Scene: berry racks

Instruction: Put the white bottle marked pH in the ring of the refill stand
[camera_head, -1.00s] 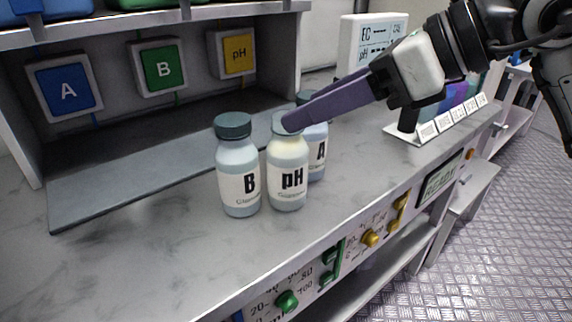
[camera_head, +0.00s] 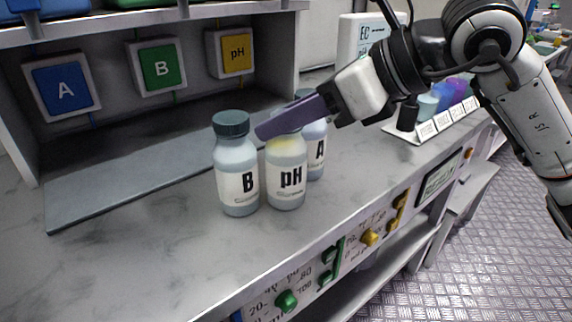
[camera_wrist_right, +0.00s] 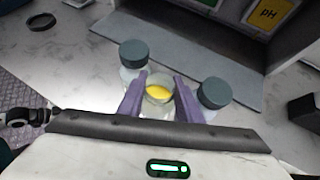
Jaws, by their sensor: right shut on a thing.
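The white bottle marked pH (camera_head: 286,180) stands upright on the counter between the bottle marked B (camera_head: 237,170) and the bottle marked A (camera_head: 317,150). Its top has no cap, and yellow shows inside it in the right wrist view (camera_wrist_right: 159,93). My right gripper (camera_head: 275,125) has its purple fingers on either side of the pH bottle's neck, shut on it; the fingers also show in the right wrist view (camera_wrist_right: 158,98). The head view's fingers hide part of the bottle top. I cannot clearly make out the refill stand. My left gripper is not in view.
A dark flat ring (camera_wrist_right: 40,22) lies at the far left in the right wrist view. Bottles B and A have dark caps and stand close beside the pH bottle. A rack with colored cups (camera_head: 440,97) stands at the right.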

